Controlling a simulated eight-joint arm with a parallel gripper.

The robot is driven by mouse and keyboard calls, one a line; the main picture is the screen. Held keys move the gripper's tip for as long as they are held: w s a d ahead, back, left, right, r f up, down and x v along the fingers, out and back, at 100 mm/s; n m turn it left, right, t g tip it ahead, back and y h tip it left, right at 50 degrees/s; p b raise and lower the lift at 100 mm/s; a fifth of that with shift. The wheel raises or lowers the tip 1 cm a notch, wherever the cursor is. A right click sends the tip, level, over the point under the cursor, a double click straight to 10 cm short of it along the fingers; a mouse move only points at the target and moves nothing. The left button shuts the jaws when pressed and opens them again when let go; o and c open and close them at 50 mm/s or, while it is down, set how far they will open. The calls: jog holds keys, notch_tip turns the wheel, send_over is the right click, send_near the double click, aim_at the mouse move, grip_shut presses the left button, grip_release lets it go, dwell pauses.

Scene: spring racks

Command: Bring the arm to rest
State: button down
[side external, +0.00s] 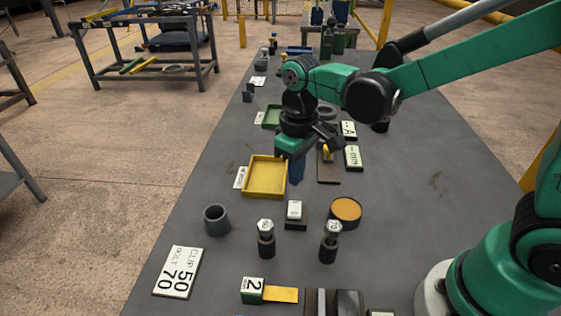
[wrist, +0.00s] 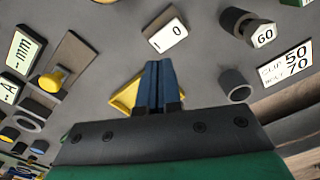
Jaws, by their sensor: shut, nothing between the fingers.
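My green arm reaches in from the right over the grey table (side external: 430,190) in the side external view. My gripper (side external: 294,180) points down beside the right edge of the yellow tray (side external: 247,188). Its blue fingers are together with nothing between them; in the wrist view the gripper (wrist: 160,68) also shows shut. The fingers and the gripper body hide most of the tray (wrist: 122,100) there. I cannot tell the exact height of the fingertips above the table.
Near the gripper stand a block with a white label (side external: 295,212), an orange-topped round dish (side external: 345,210), a grey cup (side external: 216,220) and two labelled bolts (side external: 266,245) (side external: 329,247). A yellow knob on a brown plate (side external: 328,172) is close right. The table's right side is mostly clear.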

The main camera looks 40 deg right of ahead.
jog(key=shift+r, duration=0.85)
jog(key=s+d+r+m+t, duration=0.3)
jog(key=s+d+r+t, duration=0.1)
jog(key=t, duration=0.3)
jog(key=shift+s+d, duration=0.45)
jog(key=shift+d, duration=0.2)
